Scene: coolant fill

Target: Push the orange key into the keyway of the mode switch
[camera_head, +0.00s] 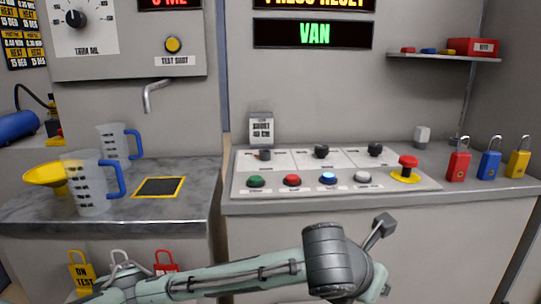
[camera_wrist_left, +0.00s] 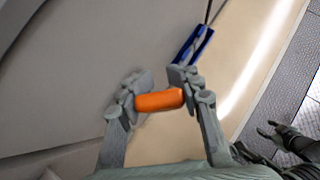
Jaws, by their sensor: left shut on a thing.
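My left gripper (camera_wrist_left: 160,92) is shut on the orange key (camera_wrist_left: 159,100), which lies crosswise between the fingertips in the left wrist view. In the head view this gripper (camera_head: 380,228) is low in front of the console, mostly hidden behind my wrist, and the key is not visible. The console panel (camera_head: 300,190) has three dark rotary switches, at left (camera_head: 264,155), middle (camera_head: 321,151) and right (camera_head: 375,150). Their labels are too small to read, so I cannot tell which is the mode switch. A dark pronged shape (camera_wrist_left: 285,141) at the wrist view's right may be my right gripper.
Several coloured buttons and a red mushroom button (camera_head: 408,166) are on the panel. Red (camera_head: 459,164), blue (camera_head: 490,164) and yellow (camera_head: 519,162) padlocks stand at right. Jugs (camera_head: 88,184) stand on the left counter.

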